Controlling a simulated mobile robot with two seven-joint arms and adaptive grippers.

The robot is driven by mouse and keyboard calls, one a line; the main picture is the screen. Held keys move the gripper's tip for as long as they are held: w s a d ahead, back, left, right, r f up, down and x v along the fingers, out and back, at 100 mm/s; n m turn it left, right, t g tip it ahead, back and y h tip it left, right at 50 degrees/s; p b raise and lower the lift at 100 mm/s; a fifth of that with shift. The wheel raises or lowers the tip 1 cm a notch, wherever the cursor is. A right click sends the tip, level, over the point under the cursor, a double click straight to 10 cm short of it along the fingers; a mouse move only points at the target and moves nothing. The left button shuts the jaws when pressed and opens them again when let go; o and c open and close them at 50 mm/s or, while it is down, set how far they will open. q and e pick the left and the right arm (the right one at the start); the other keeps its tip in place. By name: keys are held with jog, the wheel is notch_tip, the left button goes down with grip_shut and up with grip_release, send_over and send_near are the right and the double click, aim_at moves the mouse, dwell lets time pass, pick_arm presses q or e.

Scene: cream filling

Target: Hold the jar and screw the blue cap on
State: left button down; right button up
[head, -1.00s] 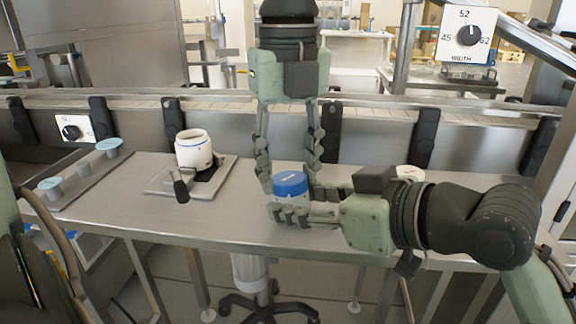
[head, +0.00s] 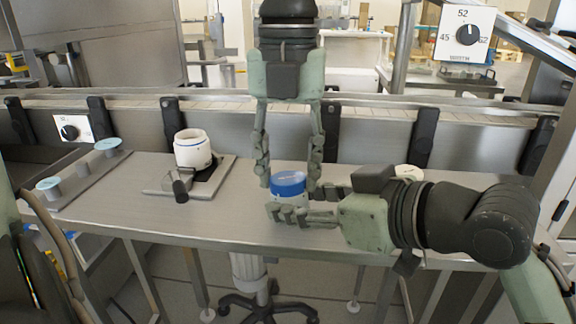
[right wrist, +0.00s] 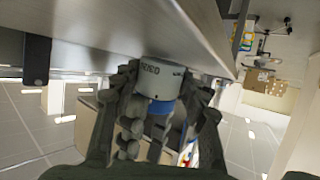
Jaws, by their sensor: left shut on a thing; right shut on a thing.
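A white jar (head: 292,201) with a blue cap (head: 288,181) on top stands upright near the table's front edge. My right gripper (head: 289,205) comes in from the right and is shut on the jar's white body below the cap. The right wrist view shows the jar (right wrist: 160,78) upside down between the fingers, with dark print on its side and the blue cap (right wrist: 160,106). My left gripper (head: 289,178) reaches down from above, its fingers on either side of the blue cap, shut on it. Whether the cap sits fully down cannot be told.
An open white jar (head: 193,148) stands in a metal fixture (head: 228,170) with a black-handled clamp (head: 181,190). Pale blue discs (head: 107,143) sit on posts along a bar at left. A conveyor rail runs behind. The table between fixture and grippers is clear.

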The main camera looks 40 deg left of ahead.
pick_arm(q)
jog(key=m, duration=0.5)
jog(key=shift+s+f+m, duration=0.1)
jog(key=shift+m, duration=0.3)
pick_arm(e)
jog(key=shift+w+r, duration=0.1)
jog(key=shift+w, duration=0.05)
pick_arm(q)
jog(key=c, duration=0.9)
grip_release()
